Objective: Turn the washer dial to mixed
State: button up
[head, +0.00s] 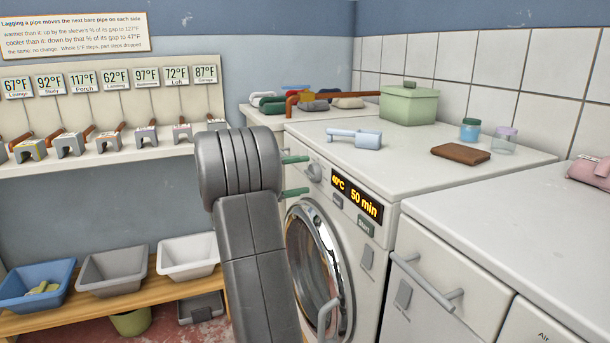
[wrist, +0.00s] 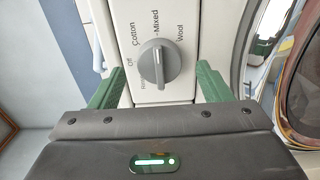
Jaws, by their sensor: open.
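The washer dial (wrist: 160,64) is a round grey knob with a raised ridge. It also shows in the head view (head: 315,173). In the wrist view the labels Off, Cotton, Mixed and Wool curve around it; another is partly hidden. The ridge stands upright in that view, with a light mark at its upper end toward Mixed. My gripper (wrist: 160,82) is open. Its green fingers stand apart on either side of the dial, with visible gaps. The white washer (head: 376,240) has a display (head: 356,199) reading 40°C and 50 min.
A light-blue object (head: 354,138), a brown block (head: 460,153) and two small jars lie on the washer top with a green box (head: 408,104). The round door (head: 318,265) is below the dial. Another white appliance (head: 480,250) stands at right. Basins rest on a bench at left.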

jog(key=p+v, duration=0.1)
jog(key=v, duration=1.1)
jog(key=shift+p, duration=0.4)
jog(key=shift+d+f, duration=0.1)
jog(key=shift+d, duration=0.1)
jog(key=b+x, duration=0.2)
jog(key=x, duration=1.1)
jog(key=shift+w+d, duration=0.2)
jog(key=shift+d, duration=0.15)
jog(key=shift+a, duration=0.1)
